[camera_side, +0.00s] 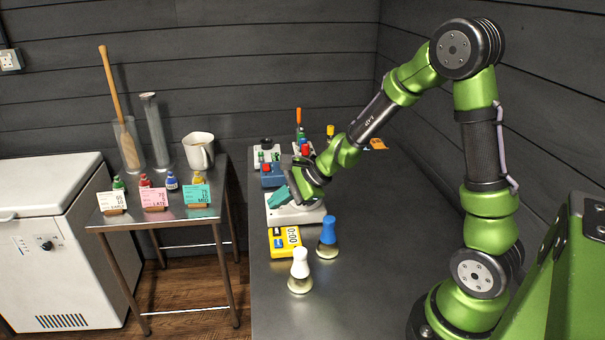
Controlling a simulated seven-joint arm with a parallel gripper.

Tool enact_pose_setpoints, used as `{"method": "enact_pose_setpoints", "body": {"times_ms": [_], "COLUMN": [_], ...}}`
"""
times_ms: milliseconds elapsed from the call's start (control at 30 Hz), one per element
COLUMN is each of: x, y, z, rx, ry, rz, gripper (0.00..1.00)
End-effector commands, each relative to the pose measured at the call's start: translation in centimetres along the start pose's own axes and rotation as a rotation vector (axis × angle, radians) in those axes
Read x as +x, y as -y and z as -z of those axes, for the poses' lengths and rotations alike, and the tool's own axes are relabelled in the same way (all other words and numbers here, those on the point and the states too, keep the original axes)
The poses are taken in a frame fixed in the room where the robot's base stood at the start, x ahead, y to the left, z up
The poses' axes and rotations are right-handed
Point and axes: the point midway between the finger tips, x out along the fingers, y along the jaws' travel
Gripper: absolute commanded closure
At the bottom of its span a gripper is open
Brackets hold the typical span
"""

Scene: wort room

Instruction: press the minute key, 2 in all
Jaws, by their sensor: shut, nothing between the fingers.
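A yellow timer (284,243) lies on the dark bench, with a white display that seems to read 0:00, turned sideways. Small dark and blue keys (278,242) show on its left part; which one is the minute key is too small to tell. My gripper (297,198) is shut and empty. It is behind the timer in this view, over or beside a white device with a teal part, and apart from the timer. Its fingertips are partly hard to make out against that device.
The white device (294,215) stands just behind the timer. A blue-topped flask (327,238) and a white-topped one (300,272) stand close in front and right. Behind are a blue box (271,176) and other small items. The bench's right front is clear.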

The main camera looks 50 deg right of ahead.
Motion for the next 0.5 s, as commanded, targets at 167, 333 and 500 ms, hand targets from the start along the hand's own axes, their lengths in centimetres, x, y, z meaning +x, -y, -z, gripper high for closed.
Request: {"method": "enact_pose_setpoints", "body": {"times_ms": [167, 333, 500], "x": [1.9, 3.0, 3.6], "y": [-1.5, -2.3, -2.6], "z": [1.4, 2.2, 2.6], "rx": [0.004, 0.003, 0.000], "ry": [-0.002, 0.001, 0.000], "rz": [-0.004, -0.003, -0.001], "gripper": [1.00, 1.00, 1.00]}}
